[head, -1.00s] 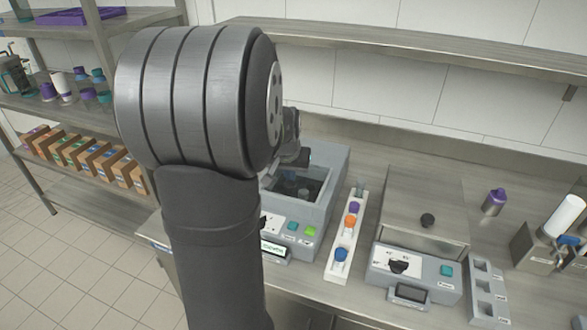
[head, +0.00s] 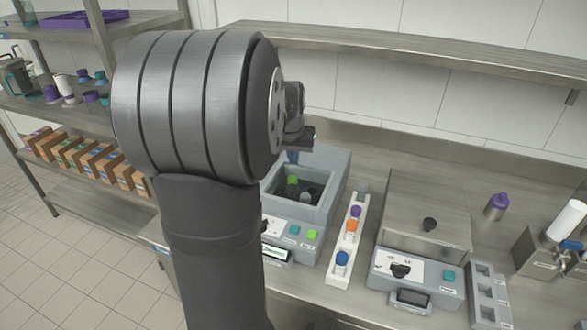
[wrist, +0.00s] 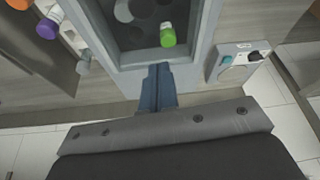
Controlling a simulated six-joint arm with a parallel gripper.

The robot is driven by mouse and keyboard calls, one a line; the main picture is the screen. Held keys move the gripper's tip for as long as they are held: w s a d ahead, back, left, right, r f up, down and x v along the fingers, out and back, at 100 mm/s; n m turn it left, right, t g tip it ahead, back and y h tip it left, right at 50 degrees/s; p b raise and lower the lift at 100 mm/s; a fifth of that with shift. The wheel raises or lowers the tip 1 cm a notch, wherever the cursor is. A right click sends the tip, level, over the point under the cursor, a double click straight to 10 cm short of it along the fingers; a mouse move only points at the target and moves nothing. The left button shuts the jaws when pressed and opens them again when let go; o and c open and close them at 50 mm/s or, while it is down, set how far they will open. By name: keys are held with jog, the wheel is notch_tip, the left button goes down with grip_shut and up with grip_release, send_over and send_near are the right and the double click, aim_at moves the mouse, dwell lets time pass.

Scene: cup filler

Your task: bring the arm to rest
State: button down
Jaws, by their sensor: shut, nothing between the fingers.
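My gripper (wrist: 158,72) is shut and empty in the wrist view, its fingertips at the near wall of a grey machine's open well as seen there. The grey machine (head: 335,175) stands on the steel counter behind my arm. A green-capped vial (head: 292,180) is in its well, apart from my fingers; it also shows in the wrist view (wrist: 168,36).
A white rack (head: 338,268) with several capped vials stands right of the machine. Further right are a steel-topped device (head: 425,205), a grey holder (head: 487,290) and a purple-capped bottle (head: 497,205). A steel shelf (head: 420,55) runs along the wall above.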

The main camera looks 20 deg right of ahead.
jog(key=v, duration=0.5)
jog(key=x, duration=0.9)
jog(key=shift+f, duration=0.2)
jog(key=shift+s+a+f, duration=0.45)
jog(key=shift+s+a, duration=0.15)
jog(key=shift+s, duration=0.2)
jog(key=shift+s+a+f, duration=0.2)
jog(key=shift+s+a, duration=0.2)
jog(key=shift+s, duration=0.15)
jog(key=c, duration=2.2)
grip_release()
